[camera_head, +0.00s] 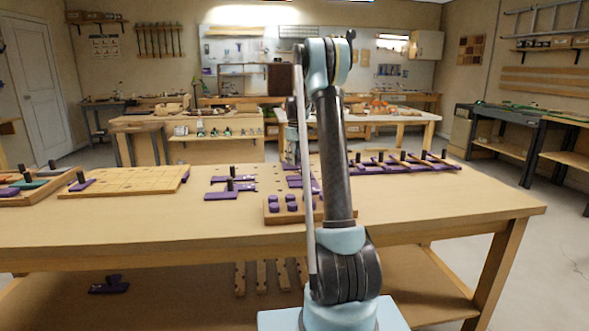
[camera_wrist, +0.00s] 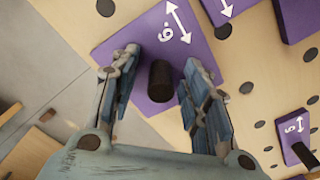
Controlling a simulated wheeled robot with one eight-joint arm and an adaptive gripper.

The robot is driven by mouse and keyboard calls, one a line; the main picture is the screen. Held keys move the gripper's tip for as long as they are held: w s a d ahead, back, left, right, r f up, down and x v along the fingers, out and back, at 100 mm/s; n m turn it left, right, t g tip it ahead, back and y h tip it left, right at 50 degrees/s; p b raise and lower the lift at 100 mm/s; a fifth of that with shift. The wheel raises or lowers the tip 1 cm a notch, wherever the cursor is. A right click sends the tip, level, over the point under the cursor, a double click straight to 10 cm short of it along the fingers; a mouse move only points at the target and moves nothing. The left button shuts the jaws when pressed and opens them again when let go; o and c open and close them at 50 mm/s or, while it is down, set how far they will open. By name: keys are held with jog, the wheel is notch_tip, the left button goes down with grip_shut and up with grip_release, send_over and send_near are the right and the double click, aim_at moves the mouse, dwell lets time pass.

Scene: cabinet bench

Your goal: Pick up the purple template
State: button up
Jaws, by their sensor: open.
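In the wrist view a flat purple template (camera_wrist: 150,32) with a white arrow and a digit lies on a light wooden board with dark round holes. A dark upright peg (camera_wrist: 160,82) stands on it. My gripper (camera_wrist: 163,62) is open, with one finger on each side of the peg in the picture. I see gaps on both sides; I cannot tell how far down the fingertips reach. More purple pieces show at the top (camera_wrist: 222,8) and lower right (camera_wrist: 296,132). In the head view my gripper is hidden behind my arm. Purple templates with dark knobs (camera_head: 222,195) lie left of my arm.
The wooden bench (camera_head: 420,200) carries a block with purple knobs (camera_head: 285,218), a row of purple templates (camera_head: 405,165) at right, and a board (camera_head: 130,180) at left. A purple piece (camera_head: 110,286) lies on the lower shelf. The bench's front right is clear.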

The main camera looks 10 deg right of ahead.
grip_shut()
jog(key=shift+r, duration=0.1)
